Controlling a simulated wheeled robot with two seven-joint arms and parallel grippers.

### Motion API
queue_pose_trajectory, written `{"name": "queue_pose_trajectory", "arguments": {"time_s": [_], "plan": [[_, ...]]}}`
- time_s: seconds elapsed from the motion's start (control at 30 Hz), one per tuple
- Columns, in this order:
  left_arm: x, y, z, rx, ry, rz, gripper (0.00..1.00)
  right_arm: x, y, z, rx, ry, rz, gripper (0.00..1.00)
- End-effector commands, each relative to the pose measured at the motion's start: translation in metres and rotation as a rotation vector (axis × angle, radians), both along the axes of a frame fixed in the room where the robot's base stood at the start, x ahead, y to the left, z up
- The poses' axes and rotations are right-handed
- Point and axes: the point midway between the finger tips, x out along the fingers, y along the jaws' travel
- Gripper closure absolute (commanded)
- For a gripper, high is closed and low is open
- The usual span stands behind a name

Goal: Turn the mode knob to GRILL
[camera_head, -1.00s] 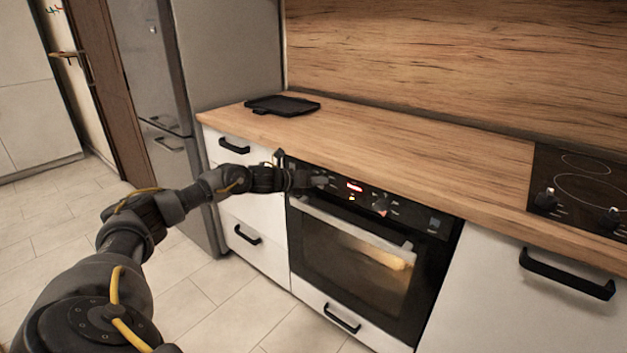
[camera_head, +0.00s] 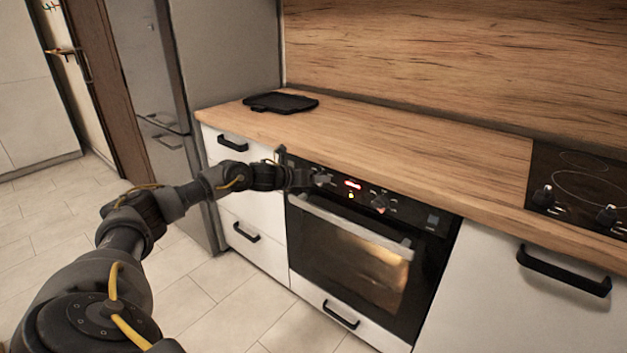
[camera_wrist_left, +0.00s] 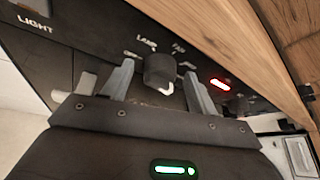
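The black oven (camera_head: 350,255) is built in under the counter, with a dark control panel along its top. My left gripper (camera_head: 318,181) is at the left part of this panel. In the left wrist view, a dark round knob (camera_wrist_left: 160,70) with a pale mark on its lower edge stands between the two fingers of my left gripper (camera_wrist_left: 158,88). The fingers are open, with a small gap visible on each side of the knob. Small white labels surround it, some hard to read; GRILL is not legible. My right gripper is out of view.
A red lit display (camera_head: 352,185) sits right of the gripper, then another knob (camera_head: 379,202). The word LIGHT (camera_wrist_left: 36,24) is on the panel. The oven handle (camera_head: 345,226) runs below. The wooden counter (camera_head: 400,150) holds a black tray (camera_head: 280,103); a hob (camera_head: 575,185) is right.

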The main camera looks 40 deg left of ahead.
Motion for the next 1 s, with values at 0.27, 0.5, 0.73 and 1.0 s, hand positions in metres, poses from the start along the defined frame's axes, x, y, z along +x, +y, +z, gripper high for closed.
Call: {"name": "queue_pose_trajectory", "arguments": {"time_s": [0.27,0.5,0.73,1.0], "plan": [[-0.002,0.001,0.001,0.000,-0.001,0.001,0.42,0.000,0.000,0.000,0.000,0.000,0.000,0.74],[-0.033,0.009,0.013,0.005,0.001,0.001,0.42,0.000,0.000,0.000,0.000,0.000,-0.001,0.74],[-0.075,0.017,0.029,0.005,0.002,0.000,0.42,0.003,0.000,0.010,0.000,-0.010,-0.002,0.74],[-0.097,0.021,0.040,0.001,0.000,0.000,0.42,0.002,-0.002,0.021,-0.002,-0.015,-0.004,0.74]]}}
